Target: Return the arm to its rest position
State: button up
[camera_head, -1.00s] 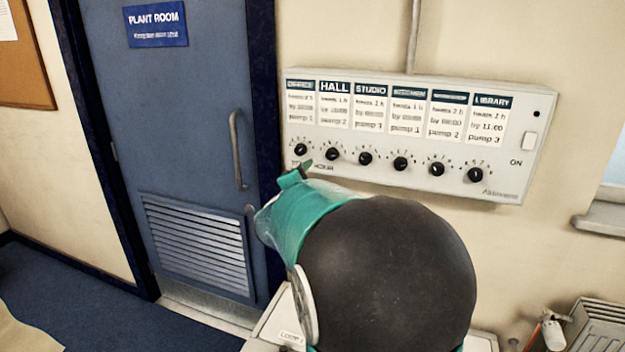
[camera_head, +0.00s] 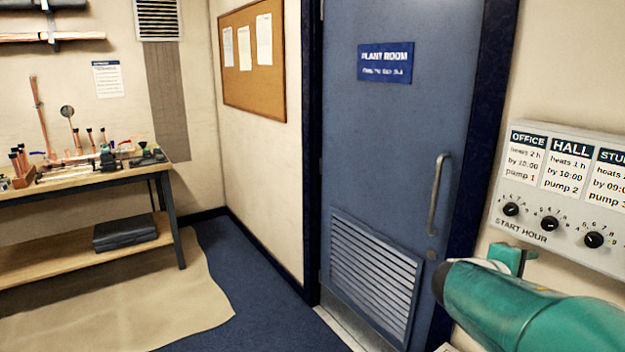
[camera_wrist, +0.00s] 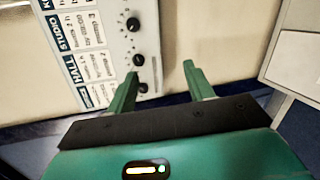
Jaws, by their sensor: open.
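My gripper (camera_wrist: 158,88) shows in the wrist view with its two green fingers apart and nothing between them. In the head view my gripper (camera_head: 513,258) is at the lower right, at the end of my green arm, just below the white control panel (camera_head: 490,222). The panel carries labelled cards and a row of black knobs. The same panel (camera_wrist: 110,50) shows in the wrist view, appearing sideways, with knobs beyond the fingers. I cannot tell how far the fingertips are from the panel.
A blue plant room door (camera_head: 375,160) stands left of the panel. A wooden workbench (camera_head: 60,188) with copper parts is at the far left, over a beige sheet (camera_head: 150,305). Blue floor (camera_head: 260,300) lies clear before the door. A pale box (camera_wrist: 300,62) shows in the wrist view.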

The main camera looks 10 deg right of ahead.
jog(key=s+a+f+m+y, duration=0.2)
jog(key=s+a+y, duration=0.2)
jog(key=a, duration=0.6)
jog(key=s+a+f+m+y, duration=0.2)
jog(key=s+a+y, duration=0.3)
jog(key=a, duration=0.4)
jog(key=s+a+f+m+y, duration=0.2)
jog(key=s+a+f+y, duration=0.2)
jog(key=a, duration=0.6)
jog(key=shift+s+a+t+y, duration=0.2)
jog(key=shift+a+t+y, duration=0.15)
jog(key=shift+y, duration=0.25)
jog(key=shift+d, duration=0.1)
jog(key=shift+c, duration=0.2)
jog(key=c, duration=0.3)
jog(key=shift+d, duration=0.15)
